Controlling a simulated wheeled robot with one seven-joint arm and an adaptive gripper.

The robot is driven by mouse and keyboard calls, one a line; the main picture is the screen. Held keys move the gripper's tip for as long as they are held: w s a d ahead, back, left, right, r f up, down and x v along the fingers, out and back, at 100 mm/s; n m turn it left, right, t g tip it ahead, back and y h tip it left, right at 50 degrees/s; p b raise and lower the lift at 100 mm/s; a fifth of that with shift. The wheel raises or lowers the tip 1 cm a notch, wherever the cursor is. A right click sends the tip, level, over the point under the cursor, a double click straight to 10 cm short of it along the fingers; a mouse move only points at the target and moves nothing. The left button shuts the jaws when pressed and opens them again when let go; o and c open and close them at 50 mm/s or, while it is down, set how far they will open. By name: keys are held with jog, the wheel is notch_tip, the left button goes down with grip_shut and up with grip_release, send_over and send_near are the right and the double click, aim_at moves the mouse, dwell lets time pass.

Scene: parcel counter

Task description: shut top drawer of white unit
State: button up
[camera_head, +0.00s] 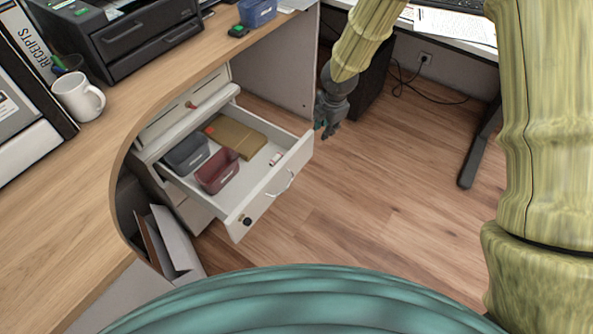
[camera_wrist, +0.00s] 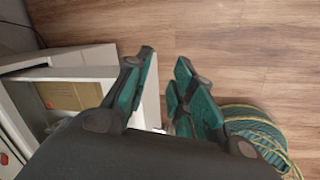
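The white drawer unit (camera_head: 176,118) stands under the wooden counter. One drawer (camera_head: 262,204) is pulled far out, with a handle and a lock on its front. In it lie a grey bin (camera_head: 187,153), a dark red bin (camera_head: 217,171), a tan envelope (camera_head: 237,136) and a small white item. Above it, a shallower drawer or tray (camera_head: 187,108) with a red item is slightly out. My gripper (camera_head: 328,130) is just beyond the far right corner of the open drawer. In the wrist view my gripper (camera_wrist: 163,95) is open, fingers apart, with the drawer wall (camera_wrist: 151,92) near the left finger.
A white mug (camera_head: 79,97), a black printer (camera_head: 120,35) and binders (camera_head: 25,80) stand on the counter. A box (camera_head: 172,244) sits below it. A desk leg (camera_head: 480,145) stands at right. Wood floor (camera_head: 375,200) is clear before the drawer.

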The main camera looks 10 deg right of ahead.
jog(key=w+f+n+y+b, duration=0.1)
jog(key=w+f+n+t+y+b, duration=0.1)
jog(key=w+f+t+y+b, duration=0.1)
jog(key=w+y, duration=0.1)
jog(key=shift+w+a+f+n, duration=0.1)
jog(key=shift+a+f+n, duration=0.25)
jog(key=shift+f+n, duration=0.05)
grip_shut()
jog(key=s+d+f+n+g+y+b, duration=0.1)
jog(key=s+d+n+g+y+b, duration=0.2)
jog(key=s+n+y+b, duration=0.3)
jog(key=s+d+f+n+g+y+b, duration=0.1)
jog(key=s+d+n+g+y+b, duration=0.25)
jog(key=s+y, duration=0.5)
jog(key=b, duration=0.4)
send_near(285, 164)
jog(key=s+a, duration=0.2)
jog(key=s, duration=0.2)
jog(key=shift+n+t+h, duration=0.35)
jog(key=shift+n+h, duration=0.1)
jog(key=w+a, duration=0.1)
jog(key=w+a+b, duration=0.1)
jog(key=w, duration=0.1)
jog(key=shift+a+r, duration=0.3)
jog(key=shift+r, duration=0.1)
jog(key=shift+w, duration=0.1)
jog(key=shift+a, duration=0.1)
